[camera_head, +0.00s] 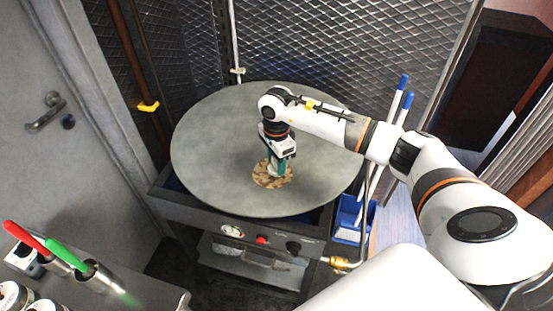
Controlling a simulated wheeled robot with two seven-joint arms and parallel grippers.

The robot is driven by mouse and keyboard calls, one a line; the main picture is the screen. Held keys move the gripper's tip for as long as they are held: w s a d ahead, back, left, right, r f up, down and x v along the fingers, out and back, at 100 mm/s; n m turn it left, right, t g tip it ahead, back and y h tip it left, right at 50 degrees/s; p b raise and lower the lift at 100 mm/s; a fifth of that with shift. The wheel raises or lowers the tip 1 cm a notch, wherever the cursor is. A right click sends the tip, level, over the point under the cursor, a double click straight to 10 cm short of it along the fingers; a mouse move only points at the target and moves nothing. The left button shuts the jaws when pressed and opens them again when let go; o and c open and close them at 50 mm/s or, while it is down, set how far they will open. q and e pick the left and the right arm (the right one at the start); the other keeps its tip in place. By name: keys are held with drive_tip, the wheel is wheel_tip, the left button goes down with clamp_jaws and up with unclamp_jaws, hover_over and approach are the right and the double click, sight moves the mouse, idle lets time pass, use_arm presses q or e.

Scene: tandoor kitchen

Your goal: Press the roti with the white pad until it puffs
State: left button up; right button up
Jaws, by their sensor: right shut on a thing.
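The roti (261,179) is a small tan disc with brown patches, lying flat on the round grey griddle (215,150) near its front middle. My right gripper (277,166) points down over the roti and is shut on the white pad (276,173). Only a little of the pad shows below the fingers. It looks to be at the roti's surface; I cannot tell how firmly it touches. The gripper and pad hide the middle of the roti. My left gripper is not in view.
The griddle's stand has a front panel with a red knob (262,240). A blue bin (347,220) holding blue-tipped white handles stands to its right. Red-handled (27,237) and green-handled (64,254) tools stand in holders at the lower left. Mesh walls close off the back. The griddle's left side is clear.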

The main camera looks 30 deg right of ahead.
drive_tip(key=shift+f+b, duration=0.45)
drive_tip(key=shift+f, duration=0.05)
idle(0.8)
drive_tip(key=shift+s+f, duration=0.15)
idle(1.5)
wheel_tip(320, 180, up, 2)
drive_tip(key=shift+r+p, duration=0.1)
drive_tip(key=shift+p, duration=0.3)
drive_tip(key=shift+r+p, duration=1.3)
drive_tip(key=shift+r, duration=1.25)
drive_tip(key=shift+f, duration=0.1)
idle(0.5)
drive_tip(key=f+b, duration=0.2)
drive_tip(key=w+a+f+b, duration=0.1)
drive_tip(key=f+b, duration=0.1)
drive_tip(key=w+f+b, duration=0.1)
drive_tip(key=shift+a+f+b, duration=0.35)
drive_tip(key=shift+f+b, duration=0.05)
idle(0.5)
